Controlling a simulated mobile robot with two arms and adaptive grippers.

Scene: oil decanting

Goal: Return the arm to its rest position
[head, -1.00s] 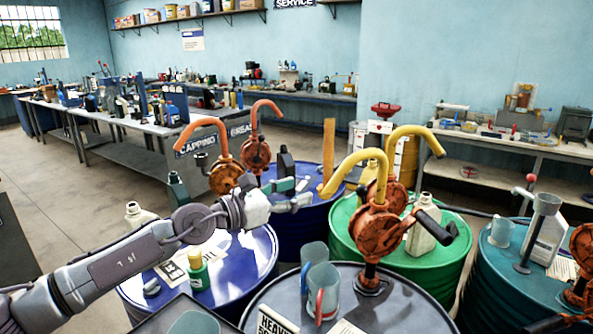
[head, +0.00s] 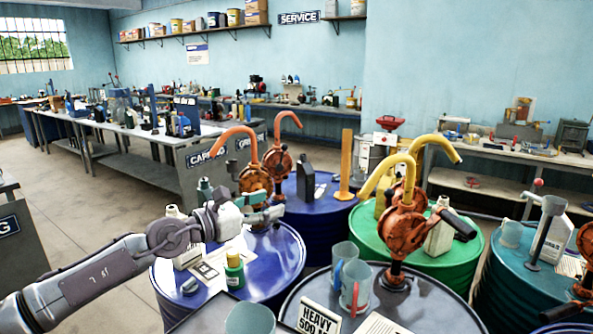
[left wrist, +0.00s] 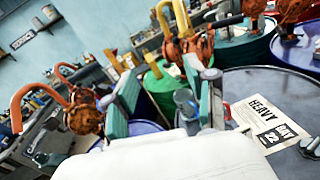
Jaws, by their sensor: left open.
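My left arm reaches in from the lower left in the head view. Its gripper (head: 272,208) is open, with nothing between its fingers, in front of an orange hand pump (head: 255,180) on a blue drum (head: 277,250). In the left wrist view the two fingers (left wrist: 165,95) stand well apart, with pumps and drums beyond them. Whether the gripper touches the pump cannot be told. My right gripper is not in view.
A dark drum (head: 425,305) in front bears a rust-orange pump with a yellow spout (head: 400,225) and clear jugs (head: 355,285). A green drum (head: 470,250) and a teal drum (head: 500,290) stand right. Open floor (head: 85,225) lies left.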

